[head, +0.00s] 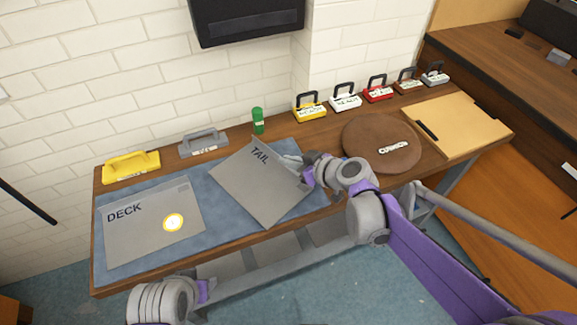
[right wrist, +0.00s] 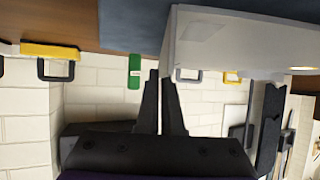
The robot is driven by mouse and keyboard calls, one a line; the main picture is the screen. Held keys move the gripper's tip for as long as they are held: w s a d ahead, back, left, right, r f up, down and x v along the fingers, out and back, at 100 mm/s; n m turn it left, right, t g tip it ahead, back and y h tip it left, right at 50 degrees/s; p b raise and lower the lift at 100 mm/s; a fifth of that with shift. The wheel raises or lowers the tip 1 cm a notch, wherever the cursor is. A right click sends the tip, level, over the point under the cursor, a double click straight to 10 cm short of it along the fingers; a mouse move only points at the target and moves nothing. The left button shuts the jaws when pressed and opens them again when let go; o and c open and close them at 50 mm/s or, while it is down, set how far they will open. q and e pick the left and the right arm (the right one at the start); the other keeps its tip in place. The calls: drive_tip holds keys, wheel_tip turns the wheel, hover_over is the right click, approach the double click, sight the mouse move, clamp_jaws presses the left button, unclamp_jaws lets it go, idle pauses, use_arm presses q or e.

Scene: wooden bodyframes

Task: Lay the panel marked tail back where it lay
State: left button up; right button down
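The grey panel marked TAIL (head: 250,188) is tilted over the right part of the blue mat (head: 205,188), its near corner reaching the table's front edge. My right gripper (head: 298,170) is at its right edge. In the right wrist view the panel (right wrist: 235,40) fills the upper right, and its edge lies between my nearly closed right fingers (right wrist: 162,78). The panel appears raised, but its exact gap to the mat cannot be told. My left arm shows at the bottom left of the head view; its gripper is out of sight.
A grey DECK panel (head: 140,228) with a yellow-white disc (head: 173,222) lies on the mat's left. A green bottle (head: 257,121) and yellow (head: 131,167) and grey (head: 203,143) handled blocks stand behind. A brown round cushion (head: 375,150) and tan board (head: 465,125) lie right.

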drive_tip(key=shift+f, duration=0.95)
drive_tip(key=c, duration=1.1)
unclamp_jaws()
drive_tip(key=shift+r, duration=0.1)
drive_tip(key=p+v, duration=0.2)
drive_tip(key=v, duration=1)
drive_tip(key=shift+s, duration=0.1)
drive_tip(key=shift+s+a+f, duration=0.1)
drive_tip(key=shift+s+f, duration=0.15)
drive_tip(key=shift+s, duration=0.05)
drive_tip(key=s+d+f+m+g+h, duration=0.1)
drive_tip(key=s+d+f+m+h, duration=0.1)
drive_tip(key=s, duration=0.4)
drive_tip(key=s+d+f+m+g+h, duration=0.2)
drive_tip(key=s+f+m+h, duration=0.1)
drive_tip(key=s, duration=0.3)
drive_tip(key=s+d+f+m+g+h, duration=0.1)
drive_tip(key=s+d+f+m+h, duration=0.1)
drive_tip(key=s, duration=0.4)
drive_tip(key=shift+s+d+f+m+h, duration=0.15)
drive_tip(key=shift+d+f+m+h, duration=0.1)
drive_tip(key=shift+f, duration=0.3)
drive_tip(key=shift+s+d+f+m+h, duration=0.15)
drive_tip(key=shift+f+m+h, duration=0.1)
drive_tip(key=shift+f, duration=0.25)
